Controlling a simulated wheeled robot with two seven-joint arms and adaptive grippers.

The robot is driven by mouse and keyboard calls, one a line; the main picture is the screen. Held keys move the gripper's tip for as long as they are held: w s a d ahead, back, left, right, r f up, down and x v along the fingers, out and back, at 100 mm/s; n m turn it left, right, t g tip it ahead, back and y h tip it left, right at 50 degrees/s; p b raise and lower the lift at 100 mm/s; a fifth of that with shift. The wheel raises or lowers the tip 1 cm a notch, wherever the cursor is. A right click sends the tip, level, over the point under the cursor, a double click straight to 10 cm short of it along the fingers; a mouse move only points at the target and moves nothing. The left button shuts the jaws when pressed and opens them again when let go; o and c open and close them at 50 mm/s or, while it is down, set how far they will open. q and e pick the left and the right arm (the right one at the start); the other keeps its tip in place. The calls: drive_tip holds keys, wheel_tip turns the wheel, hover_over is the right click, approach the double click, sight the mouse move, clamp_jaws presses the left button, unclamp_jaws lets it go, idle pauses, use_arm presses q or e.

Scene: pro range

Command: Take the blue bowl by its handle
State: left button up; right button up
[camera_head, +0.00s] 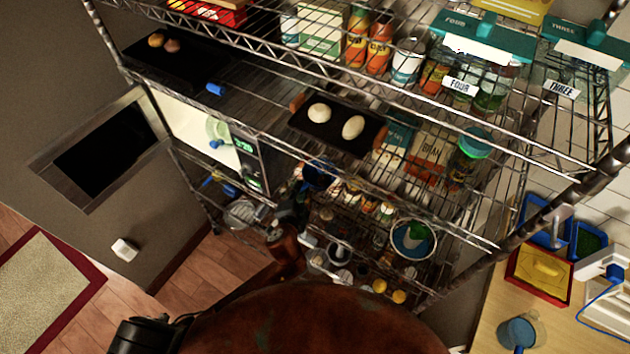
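A dark blue round thing (318,173), which looks like the blue bowl, is at the front of the wire rack, below the shelf with the dark tray. Its handle cannot be made out. My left gripper (303,192) is right beside it at its lower left, at the end of a rust-brown arm link. The fingers are small and dark against the cluttered shelf, so I cannot tell whether they are open, shut or touching the bowl. My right gripper is not in view.
The wire rack shelves are crowded. A dark tray (338,129) with two pale round items lies just above the bowl. Cans and jars stand higher up. Wooden floor (195,285) is clear at lower left.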

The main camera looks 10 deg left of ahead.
use_arm(q)
drive_tip(key=shift+w+f, duration=0.25)
drive_tip(key=shift+w, duration=0.4)
drive_tip(key=shift+c, duration=0.4)
clamp_jaws()
